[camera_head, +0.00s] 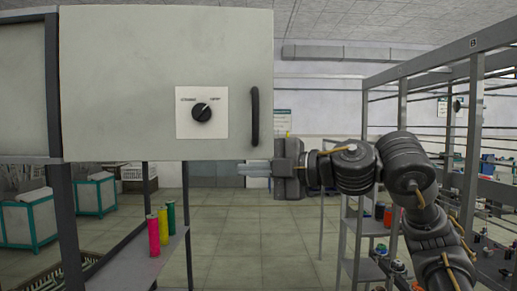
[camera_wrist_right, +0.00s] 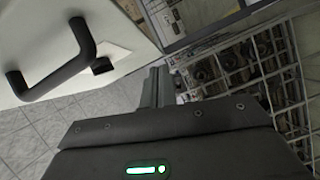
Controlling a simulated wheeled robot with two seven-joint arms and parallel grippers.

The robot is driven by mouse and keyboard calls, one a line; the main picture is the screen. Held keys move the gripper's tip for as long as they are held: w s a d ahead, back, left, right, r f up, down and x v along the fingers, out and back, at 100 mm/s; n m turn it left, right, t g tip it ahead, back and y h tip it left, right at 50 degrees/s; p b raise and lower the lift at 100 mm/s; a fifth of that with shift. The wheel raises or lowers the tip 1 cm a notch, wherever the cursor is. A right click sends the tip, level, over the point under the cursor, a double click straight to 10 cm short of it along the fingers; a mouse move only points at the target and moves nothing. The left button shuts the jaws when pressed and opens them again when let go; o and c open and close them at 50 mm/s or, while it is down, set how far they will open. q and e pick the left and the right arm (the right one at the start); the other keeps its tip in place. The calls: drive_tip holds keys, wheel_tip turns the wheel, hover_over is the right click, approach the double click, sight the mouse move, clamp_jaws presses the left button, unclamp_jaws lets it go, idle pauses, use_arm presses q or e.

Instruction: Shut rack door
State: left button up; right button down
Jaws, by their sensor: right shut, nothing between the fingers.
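The rack door (camera_head: 120,85) is a pale grey panel filling the upper left of the head view. It carries a black dial (camera_head: 202,111) on a white plate and a black bar handle (camera_head: 255,115) near its right edge. In the wrist view the door (camera_wrist_right: 75,30) and its handle (camera_wrist_right: 60,70) show at the upper left. My right gripper (camera_head: 242,169) is just below the door's lower right corner, fingers pointing left. Its fingers (camera_wrist_right: 157,88) are together and empty, apart from the handle. I cannot tell whether they touch the door. My left gripper is out of view.
A shelf with pink, yellow and green bobbins (camera_head: 153,235) stands below the door. A metal frame (camera_head: 475,110) and small shelves stand at the right. A wire basket (camera_wrist_right: 250,65) shows in the wrist view. The tiled floor (camera_head: 250,235) between is clear.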

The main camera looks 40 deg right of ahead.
drive_tip(key=s+d+r+t+h, duration=0.2)
drive_tip(key=s+d+t+h, duration=0.15)
drive_tip(key=s+d, duration=0.4)
drive_tip(key=g+p, duration=0.1)
drive_tip(key=p, duration=0.3)
approach(242, 154)
drive_tip(key=w+a, duration=0.2)
drive_tip(key=a, duration=0.2)
drive_tip(key=shift+w+d+m+h, duration=0.3)
drive_tip(key=shift+w+d, duration=0.45)
drive_tip(key=shift+w, duration=0.2)
drive_tip(key=shift+w+d, duration=0.55)
drive_tip(key=shift+d, duration=0.05)
drive_tip(key=shift+w, duration=0.2)
drive_tip(key=shift+a, duration=0.1)
